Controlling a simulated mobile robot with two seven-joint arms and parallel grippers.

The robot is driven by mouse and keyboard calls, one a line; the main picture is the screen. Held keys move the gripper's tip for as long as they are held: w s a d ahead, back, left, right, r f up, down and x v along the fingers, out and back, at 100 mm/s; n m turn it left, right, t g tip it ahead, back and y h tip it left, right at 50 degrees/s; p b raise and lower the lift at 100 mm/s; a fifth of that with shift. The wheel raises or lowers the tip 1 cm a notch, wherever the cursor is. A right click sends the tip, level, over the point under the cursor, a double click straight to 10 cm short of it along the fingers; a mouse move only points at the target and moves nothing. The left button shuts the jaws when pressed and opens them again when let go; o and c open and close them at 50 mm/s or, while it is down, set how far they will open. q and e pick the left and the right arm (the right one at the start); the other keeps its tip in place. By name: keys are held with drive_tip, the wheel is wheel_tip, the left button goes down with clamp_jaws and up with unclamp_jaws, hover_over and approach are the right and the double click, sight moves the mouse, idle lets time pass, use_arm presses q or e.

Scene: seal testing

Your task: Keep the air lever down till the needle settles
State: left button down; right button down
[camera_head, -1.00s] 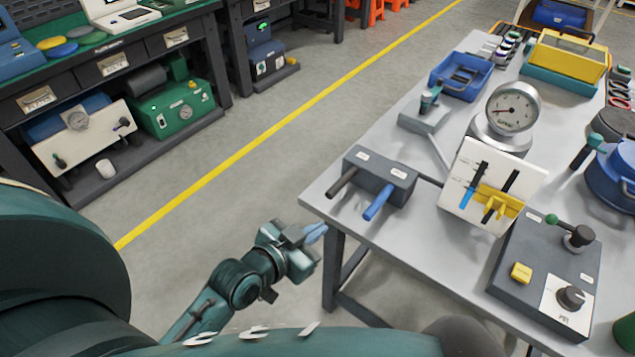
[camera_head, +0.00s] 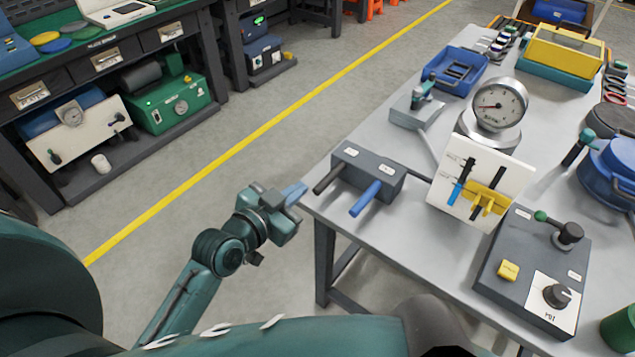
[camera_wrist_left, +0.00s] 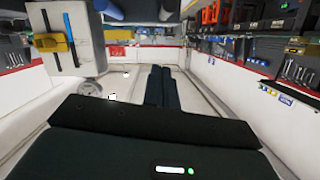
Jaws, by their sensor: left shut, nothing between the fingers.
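A dark grey box (camera_head: 382,166) at the table's near-left edge carries two levers, one dark (camera_head: 328,178) and one blue (camera_head: 365,198). Their labels are too small to read, so I cannot tell which is the air lever. A round gauge (camera_head: 499,101) stands behind the white panel (camera_head: 454,170); its needle points left. My left gripper (camera_head: 297,192) is shut and empty, beside the table's near-left corner, just left of the dark lever and apart from it. Its closed fingers show in the left wrist view (camera_wrist_left: 161,88). My right gripper is out of view.
A control box (camera_head: 520,300) with a yellow button and knobs sits at the near right. A blue tray (camera_head: 484,72) and a yellow-topped case (camera_head: 565,50) stand farther back. The floor left of the table (camera_head: 330,220) is clear.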

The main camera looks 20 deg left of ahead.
use_arm(q)
hover_over(318, 190)
wheel_tip(318, 190, down, 2)
wheel_tip(318, 190, down, 3)
drive_tip(key=shift+s+d+r, duration=0.1)
drive_tip(key=shift+d, duration=0.05)
drive_tip(key=shift+f, duration=0.65)
